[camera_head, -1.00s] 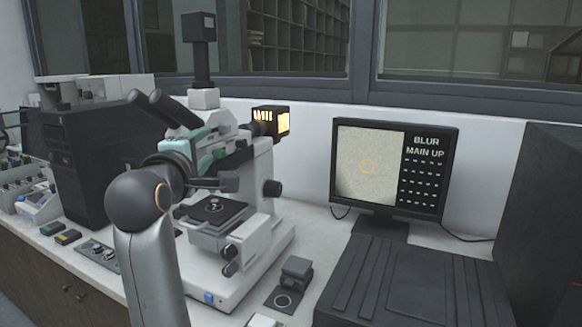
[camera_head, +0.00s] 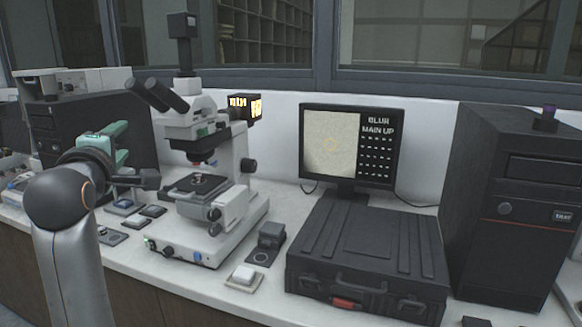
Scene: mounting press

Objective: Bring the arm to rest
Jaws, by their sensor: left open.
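My left arm (camera_head: 70,240) comes up from the lower left of the head view. Its left gripper (camera_head: 113,142), with teal fingers, is open and points away from me. It shows left of the microscope (camera_head: 205,150), in front of a black cabinet (camera_head: 60,118). I see nothing between the fingers, though the wrist partly hides them. The gripper appears raised above the bench, apart from the microscope. My right gripper is out of view.
The white bench (camera_head: 275,290) holds a monitor (camera_head: 348,145) reading "BLUR MAIN UP", a closed black case (camera_head: 365,255) and a tall black unit (camera_head: 515,200) at right. Small control boxes (camera_head: 122,207) sit below the gripper. A white button block (camera_head: 244,275) is near the front edge.

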